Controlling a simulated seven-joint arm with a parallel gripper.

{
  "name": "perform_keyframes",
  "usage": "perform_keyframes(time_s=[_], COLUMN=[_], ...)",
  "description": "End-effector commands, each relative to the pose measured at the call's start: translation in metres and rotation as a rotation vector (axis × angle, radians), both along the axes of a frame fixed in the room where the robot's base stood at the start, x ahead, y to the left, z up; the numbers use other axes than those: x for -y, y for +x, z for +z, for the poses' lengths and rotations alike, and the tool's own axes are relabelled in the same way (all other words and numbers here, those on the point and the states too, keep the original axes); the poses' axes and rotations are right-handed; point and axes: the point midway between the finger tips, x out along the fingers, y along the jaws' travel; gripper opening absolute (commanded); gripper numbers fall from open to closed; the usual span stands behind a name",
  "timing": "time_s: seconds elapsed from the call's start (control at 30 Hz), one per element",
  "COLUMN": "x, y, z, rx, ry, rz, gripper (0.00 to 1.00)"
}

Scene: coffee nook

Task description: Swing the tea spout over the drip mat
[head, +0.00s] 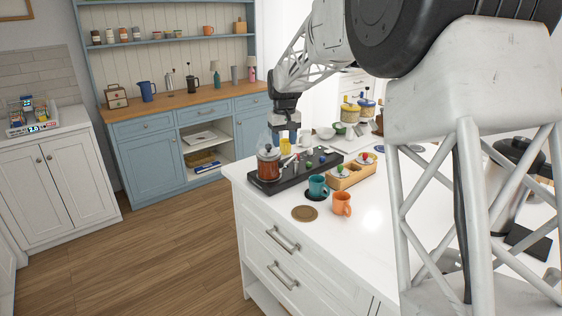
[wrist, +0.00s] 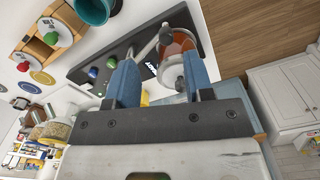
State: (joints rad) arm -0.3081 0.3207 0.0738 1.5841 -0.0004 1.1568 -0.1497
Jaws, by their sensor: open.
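The tea dispenser is a glass vessel of amber tea (head: 268,166) at the left end of a black base (head: 291,181). It also shows in the wrist view (wrist: 181,43). A silver metal part that looks like the spout (head: 290,161) stands beside the glass; in the wrist view it is partly hidden by the fingers. My gripper (head: 285,137) is open above and behind the base. Its two blue fingers (wrist: 158,58) are apart, with no held object visible.
A brown round coaster (head: 305,213) and an orange mug (head: 341,204) are at the front. A wooden holder (head: 352,176) stands right of the base, with green (wrist: 112,62) and blue (wrist: 95,72) knobs on the base nearby.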

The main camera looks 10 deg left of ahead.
Motion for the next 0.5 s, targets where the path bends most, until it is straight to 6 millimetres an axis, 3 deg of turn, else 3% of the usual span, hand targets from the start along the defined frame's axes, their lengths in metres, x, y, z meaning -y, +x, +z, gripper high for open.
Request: perform_keyframes(time_s=[0.2, 0.5], x=[-0.0122, -0.0125], y=[0.0117, 0.0121], z=[-0.0078, -0.0077], rx=[-0.006, -0.006], ry=[-0.002, -0.002], rz=[0.014, 0.014], gripper=[0.48, 0.48])
